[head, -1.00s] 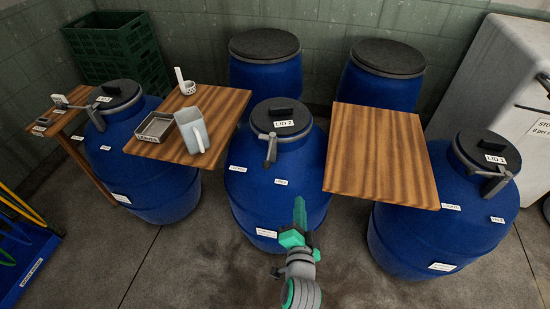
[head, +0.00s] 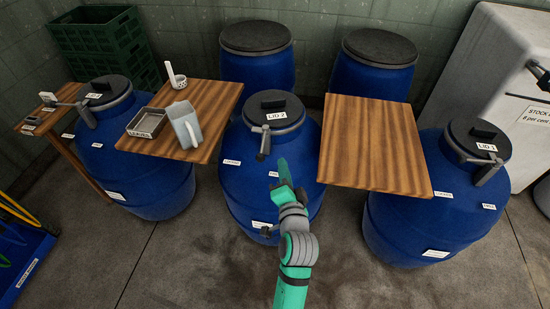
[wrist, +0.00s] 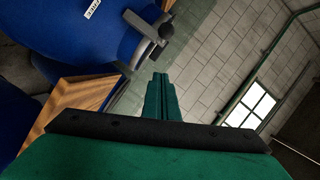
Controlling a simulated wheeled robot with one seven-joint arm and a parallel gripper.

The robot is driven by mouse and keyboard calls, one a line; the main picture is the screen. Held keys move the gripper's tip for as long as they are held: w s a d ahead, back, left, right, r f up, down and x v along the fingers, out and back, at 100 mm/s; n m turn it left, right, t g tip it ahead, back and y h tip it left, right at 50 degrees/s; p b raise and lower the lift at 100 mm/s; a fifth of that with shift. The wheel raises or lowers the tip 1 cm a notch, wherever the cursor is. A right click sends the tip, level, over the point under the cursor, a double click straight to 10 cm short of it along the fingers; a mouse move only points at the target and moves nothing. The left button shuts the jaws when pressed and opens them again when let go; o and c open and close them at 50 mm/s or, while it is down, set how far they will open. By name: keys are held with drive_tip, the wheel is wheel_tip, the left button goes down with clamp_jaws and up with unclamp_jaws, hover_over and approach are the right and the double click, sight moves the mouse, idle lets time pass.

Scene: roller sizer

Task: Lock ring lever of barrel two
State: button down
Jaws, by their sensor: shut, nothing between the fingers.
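Barrel two (head: 243,188) is the blue middle barrel in the head view, with a black lid (head: 275,109) marked LID 2. Its grey ring lever (head: 263,145) hangs down at the front, between two small white labels and nearer the right one. My gripper (head: 282,166) is shut and empty, just right of the lever's lower end in the head view; whether they touch, I cannot tell. In the wrist view the closed green fingers (wrist: 159,88) point up, with a blue barrel (wrist: 75,30) and a grey lever-like part (wrist: 152,45) beyond them at upper left.
Barrels with ring levers stand at both sides, and two more stand behind.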

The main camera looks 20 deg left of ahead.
drive_tip(key=w+a+f, duration=0.3)
drive_tip(key=w+a, duration=0.3)
drive_tip(key=a, duration=0.2)
drive_tip(key=shift+w, duration=0.4)
drive_tip(key=shift+a, duration=0.15)
